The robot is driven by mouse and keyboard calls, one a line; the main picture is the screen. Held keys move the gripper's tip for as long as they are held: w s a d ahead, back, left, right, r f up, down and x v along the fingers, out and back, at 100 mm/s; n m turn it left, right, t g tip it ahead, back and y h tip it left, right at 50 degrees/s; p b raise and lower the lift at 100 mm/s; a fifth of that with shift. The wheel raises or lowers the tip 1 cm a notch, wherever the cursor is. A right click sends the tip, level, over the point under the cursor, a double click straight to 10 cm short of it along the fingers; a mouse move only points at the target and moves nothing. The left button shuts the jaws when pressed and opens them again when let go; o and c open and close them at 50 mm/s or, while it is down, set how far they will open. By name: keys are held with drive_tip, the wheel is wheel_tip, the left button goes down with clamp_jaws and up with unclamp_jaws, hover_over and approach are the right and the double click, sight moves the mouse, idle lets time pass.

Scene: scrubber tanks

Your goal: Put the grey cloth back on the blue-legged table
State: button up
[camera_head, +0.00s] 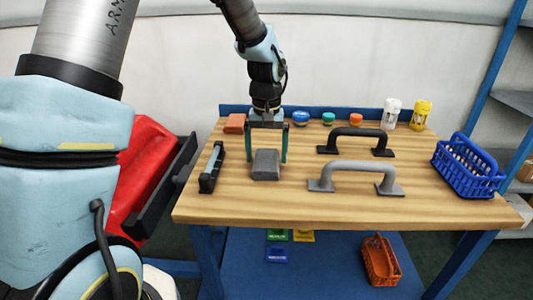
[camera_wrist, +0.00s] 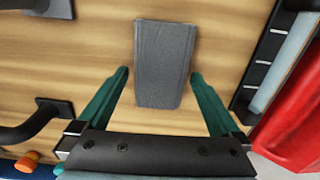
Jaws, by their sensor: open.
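The grey cloth (camera_head: 266,165) is a folded grey block lying on the wooden top of the blue-legged table (camera_head: 300,207), left of the middle. In the wrist view the cloth (camera_wrist: 164,65) lies ahead of and partly between the fingertips. My gripper (camera_head: 267,158) points down over the cloth, with its green fingers spread on either side. It also shows in the wrist view (camera_wrist: 160,72), open, with a gap between each finger and the cloth. I cannot tell whether the fingertips touch the tabletop.
A black-and-blue tool (camera_head: 211,168) lies close left of the cloth. A grey handle (camera_head: 356,177) and black handle (camera_head: 356,142) stand to the right. A blue basket (camera_head: 468,167) stands at the right edge. Small jars (camera_head: 328,119) line the back.

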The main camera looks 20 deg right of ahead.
sight(267, 157)
wheel_tip(267, 157, up, 12)
drive_tip(key=b, duration=0.1)
drive_tip(key=w+a+f+n, duration=0.1)
drive_tip(key=a+f, duration=0.1)
drive_tip(key=a, duration=0.6)
drive_tip(key=w+a+f+n, duration=0.1)
drive_tip(key=a+f, duration=0.1)
drive_tip(key=a, duration=0.6)
drive_tip(key=s+a+f+n, duration=0.1)
drive_tip(key=s+a+f, duration=0.1)
drive_tip(key=a, duration=0.5)
drive_tip(key=s+a+f+t, duration=0.1)
drive_tip(key=s+a+f, duration=0.1)
drive_tip(key=s+a, duration=0.2)
drive_tip(key=a, duration=0.3)
drive_tip(key=shift+s+a+f+n+t, duration=0.3)
drive_tip(key=shift+s+f+n, duration=0.1)
drive_tip(key=shift+r+p, duration=0.4)
drive_tip(key=shift+r, duration=0.1)
